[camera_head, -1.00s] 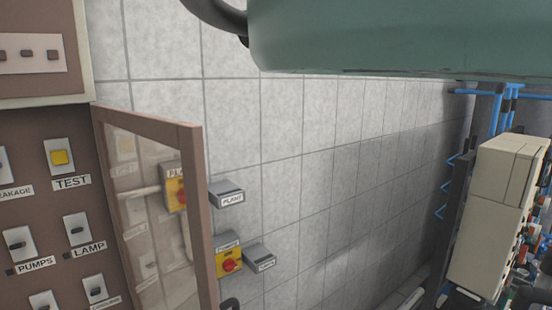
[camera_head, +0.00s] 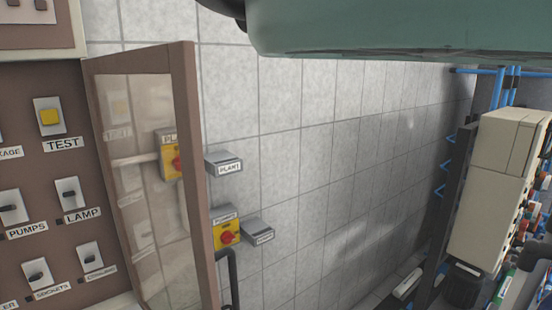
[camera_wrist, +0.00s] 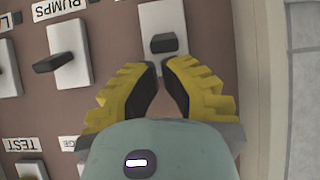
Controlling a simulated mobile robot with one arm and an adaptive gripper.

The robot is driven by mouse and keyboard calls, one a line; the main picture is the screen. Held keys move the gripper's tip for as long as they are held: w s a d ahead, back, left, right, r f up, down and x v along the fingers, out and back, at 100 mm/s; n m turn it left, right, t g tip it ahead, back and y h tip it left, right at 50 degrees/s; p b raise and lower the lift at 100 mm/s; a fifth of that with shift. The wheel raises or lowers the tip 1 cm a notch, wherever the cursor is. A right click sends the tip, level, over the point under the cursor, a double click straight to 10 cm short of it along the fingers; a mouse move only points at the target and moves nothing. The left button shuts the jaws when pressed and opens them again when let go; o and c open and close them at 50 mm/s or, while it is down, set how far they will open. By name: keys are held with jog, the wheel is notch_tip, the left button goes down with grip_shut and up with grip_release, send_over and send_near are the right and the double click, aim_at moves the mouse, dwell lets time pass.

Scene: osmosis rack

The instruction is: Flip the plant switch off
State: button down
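In the head view a yellow switch box with a red knob (camera_head: 170,156), its label partly reading "PL", shows through the glass of an open cabinet door. A grey box labelled PLANT (camera_head: 224,163) is on the wall just right of the door. In the wrist view, which is upside down, my gripper (camera_wrist: 160,72) has yellow and black fingers with tips close together and nothing visible between them. The tips are just below a dark panel switch on a white plate (camera_wrist: 163,44); its label is out of view, and contact cannot be told. The gripper is outside the head view.
The brown panel has several other switches, including PUMPS (camera_wrist: 70,54) beside my gripper and LAMP (camera_head: 70,194). The framed glass door (camera_head: 191,170) stands open beside the panel. A yellow PUMPS box (camera_head: 226,229) is on the wall. Beige equipment (camera_head: 492,190) stands at right.

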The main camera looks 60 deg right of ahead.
jog(key=shift+s+a+f+t+h+b, duration=0.15)
jog(key=shift+t+b, duration=0.3)
jog(key=shift+b, duration=2.4)
jog(key=shift+s+d+f+t+h+b, duration=0.15)
jog(key=shift+t+b, duration=0.3)
jog(key=shift+b, duration=2.4)
jog(key=shift+s+a+f+t+b, duration=0.25)
jog(key=shift+t+b, duration=0.45)
jog(key=shift+b, duration=2.8)
jog(key=shift+s+f+t+h+b, duration=0.2)
jog(key=shift+t+b, duration=0.3)
jog(key=shift+b, duration=0.9)
jog(key=shift+s+f+t+h+b, duration=0.1)
jog(key=shift+f+t+h+b, duration=0.3)
jog(key=shift+b, duration=1)
jog(key=t+b, duration=0.1)
jog(key=b, duration=0.1)
jog(key=t+b, duration=0.1)
jog(key=b, duration=0.2)
jog(key=shift+s+f, duration=0.15)
jog(key=shift+f, duration=0.25)
jog(key=r+b+v, duration=0.2)
jog(key=b+v, duration=0.2)
jog(key=v, duration=0.7)
jog(key=shift+s+a+h, duration=0.25)
jog(key=shift+h, duration=0.05)
jog(key=shift+w+r, duration=0.1)
jog(key=shift+r, duration=0.05)
